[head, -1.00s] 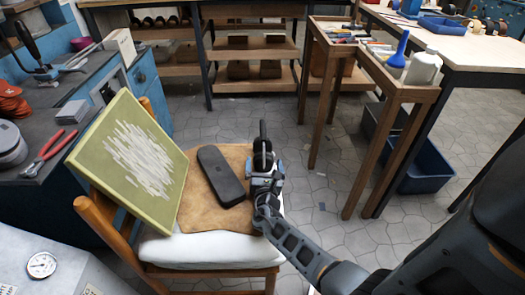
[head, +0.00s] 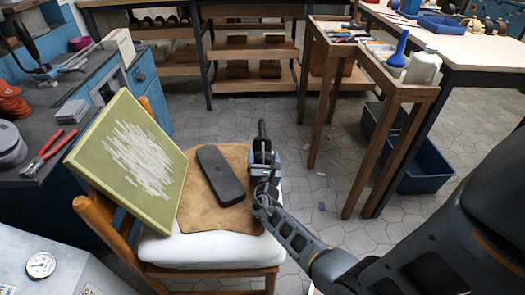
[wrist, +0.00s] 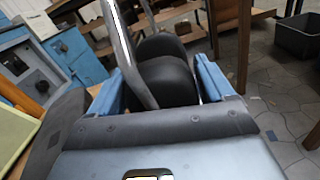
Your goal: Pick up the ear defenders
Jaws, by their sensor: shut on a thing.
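The wooden chair's white cushion (head: 200,250) bears a brown leather piece (head: 232,207), a dark case (head: 221,175) and a leaning green canvas (head: 90,165). A workbench (head: 20,192) stands left.

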